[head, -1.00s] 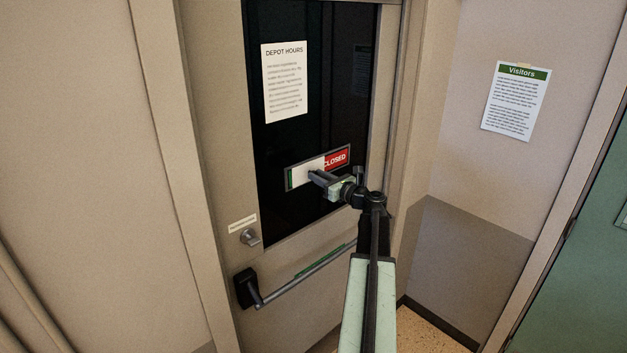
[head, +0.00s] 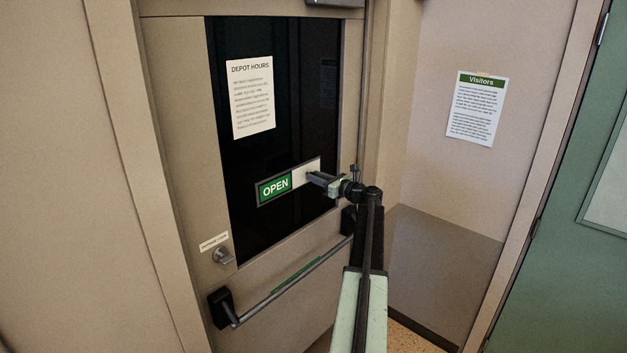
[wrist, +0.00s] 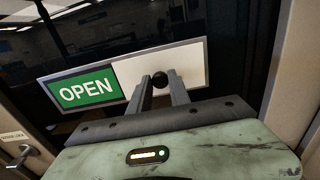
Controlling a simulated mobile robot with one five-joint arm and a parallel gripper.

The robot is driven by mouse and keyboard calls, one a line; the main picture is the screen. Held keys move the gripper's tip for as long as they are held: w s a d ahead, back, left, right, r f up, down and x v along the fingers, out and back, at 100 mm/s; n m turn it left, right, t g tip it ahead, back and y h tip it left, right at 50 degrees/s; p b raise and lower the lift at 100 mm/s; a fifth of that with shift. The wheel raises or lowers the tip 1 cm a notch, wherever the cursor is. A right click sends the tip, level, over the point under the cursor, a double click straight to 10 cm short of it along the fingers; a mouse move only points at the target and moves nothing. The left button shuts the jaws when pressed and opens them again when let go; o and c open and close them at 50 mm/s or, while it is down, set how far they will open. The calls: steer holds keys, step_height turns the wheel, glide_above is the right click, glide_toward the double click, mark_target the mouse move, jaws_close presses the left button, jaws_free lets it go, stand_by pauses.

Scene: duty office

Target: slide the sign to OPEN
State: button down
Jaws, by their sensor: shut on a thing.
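The sign (head: 275,188) on the dark door glass shows a green OPEN panel on its left. A plain white slider (head: 304,175) covers its right part, and no red CLOSED panel shows. In the wrist view the green OPEN panel (wrist: 86,91) is fully uncovered, and the white slider (wrist: 187,64) reaches the right end of the frame. A dark round knob (wrist: 159,79) stands on the slider. My gripper (head: 313,178) is at the slider. In the wrist view my gripper (wrist: 160,84) has its two fingers shut on the knob, one on each side.
A DEPOT HOURS notice (head: 252,97) is on the glass above the sign. A door lever (head: 223,256) and a push bar (head: 290,285) are below the glass. A Visitors notice (head: 477,110) hangs on the right wall, near a green door (head: 570,230).

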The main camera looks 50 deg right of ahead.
steer(key=shift+d+r, duration=0.15)
steer(key=shift+d, duration=0.05)
steer(key=c, duration=1.4)
jaws_free()
steer(key=shift+o, duration=0.8)
steer(key=s, duration=0.7)
steer(key=shift+s+a, duration=0.3)
steer(key=shift+a, duration=0.05)
